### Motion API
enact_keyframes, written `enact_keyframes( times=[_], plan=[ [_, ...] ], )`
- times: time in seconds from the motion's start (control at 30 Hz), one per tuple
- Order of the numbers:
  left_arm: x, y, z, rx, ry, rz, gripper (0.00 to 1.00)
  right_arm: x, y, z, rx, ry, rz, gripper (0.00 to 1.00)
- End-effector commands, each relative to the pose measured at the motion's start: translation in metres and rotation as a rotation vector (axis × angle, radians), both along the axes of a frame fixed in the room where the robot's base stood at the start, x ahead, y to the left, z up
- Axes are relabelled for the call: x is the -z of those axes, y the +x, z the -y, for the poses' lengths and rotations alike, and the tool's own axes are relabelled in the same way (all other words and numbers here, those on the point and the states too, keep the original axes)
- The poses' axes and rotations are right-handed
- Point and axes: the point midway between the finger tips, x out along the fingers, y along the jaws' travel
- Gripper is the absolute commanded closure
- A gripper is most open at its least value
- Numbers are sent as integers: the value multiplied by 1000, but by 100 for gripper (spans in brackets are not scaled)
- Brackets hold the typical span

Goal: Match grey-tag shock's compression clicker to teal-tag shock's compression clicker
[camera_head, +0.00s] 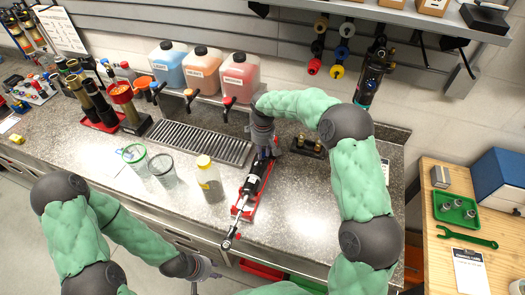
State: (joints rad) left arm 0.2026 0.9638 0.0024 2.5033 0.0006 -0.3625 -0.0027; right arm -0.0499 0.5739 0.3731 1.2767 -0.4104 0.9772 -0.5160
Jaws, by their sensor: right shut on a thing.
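A black shock (256,178) with a silver shaft lies in a red cradle (240,213) at the middle of the counter, its shaft end toward the front edge. My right gripper (267,152) is at the far end of this shock and shut on it, probably at its clicker end; the arm hides the exact contact. My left gripper (205,271) is low at the counter's front edge, apart from the shock; its fingers are too small to read.
A yellow-capped bottle (210,185) and two clear cups (134,157) stand left of the cradle. A drain grate (200,142) and three jugs (240,76) are behind. A black block (307,147) with brass parts is at right. The counter's right front is clear.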

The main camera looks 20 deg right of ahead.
Motion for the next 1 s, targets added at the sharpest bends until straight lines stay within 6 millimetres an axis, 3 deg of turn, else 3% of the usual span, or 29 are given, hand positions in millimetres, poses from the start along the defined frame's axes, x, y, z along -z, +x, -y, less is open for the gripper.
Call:
enact_keyframes(
  times=[0.5,1.0],
  plan=[
    [-1,0,0,0,0,0,65,-1,2,2,414,29,-33,100],
    [-1,0,0,0,0,0,65,-1,2,3,547,37,-43,100]
  ],
)
